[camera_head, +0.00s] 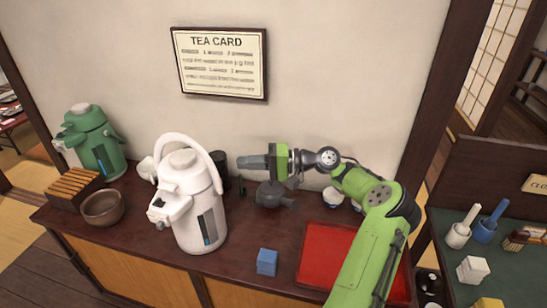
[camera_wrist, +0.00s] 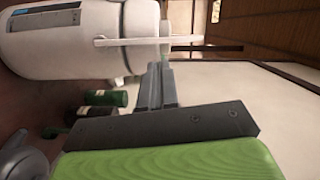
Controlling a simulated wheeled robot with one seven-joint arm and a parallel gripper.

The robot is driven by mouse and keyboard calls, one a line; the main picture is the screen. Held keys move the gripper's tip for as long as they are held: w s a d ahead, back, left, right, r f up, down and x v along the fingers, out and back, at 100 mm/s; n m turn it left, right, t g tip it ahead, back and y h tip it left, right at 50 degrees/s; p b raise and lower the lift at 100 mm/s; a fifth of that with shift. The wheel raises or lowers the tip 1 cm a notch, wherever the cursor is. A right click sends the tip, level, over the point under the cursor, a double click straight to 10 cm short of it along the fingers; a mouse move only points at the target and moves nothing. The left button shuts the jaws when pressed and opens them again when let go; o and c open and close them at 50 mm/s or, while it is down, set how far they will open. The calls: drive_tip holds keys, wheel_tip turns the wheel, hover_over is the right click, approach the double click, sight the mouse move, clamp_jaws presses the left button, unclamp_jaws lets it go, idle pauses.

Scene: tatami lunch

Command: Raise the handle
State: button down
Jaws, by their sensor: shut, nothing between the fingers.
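A white air pot (camera_head: 200,215) stands upright on the counter, left of the middle. Its white handle (camera_head: 205,150) arches over the lid in the head view. In the wrist view the pot (camera_wrist: 75,42) lies sideways across the upper left, and the handle (camera_wrist: 150,42) shows as a thin pale bar close beyond my fingertips. My gripper (camera_head: 242,162) is shut and empty, to the right of the pot's top and pointing left at it. It also shows in the wrist view (camera_wrist: 158,72). I cannot tell whether the fingertips touch the handle.
A green air pot (camera_head: 100,150), a slatted wooden box (camera_head: 72,188) and a brown bowl (camera_head: 102,207) are at left. A dark kettle (camera_head: 272,195) sits below my gripper. A blue block (camera_head: 267,262) and red tray (camera_head: 322,255) are in front. Dark canisters (camera_wrist: 108,98) stand behind the pot.

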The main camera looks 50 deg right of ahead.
drive_tip(key=p+v, duration=0.2)
drive_tip(key=v, duration=0.7)
drive_tip(key=shift+s+d+p, duration=0.2)
drive_tip(key=shift+s+p, duration=0.05)
drive_tip(key=shift+p, duration=0.1)
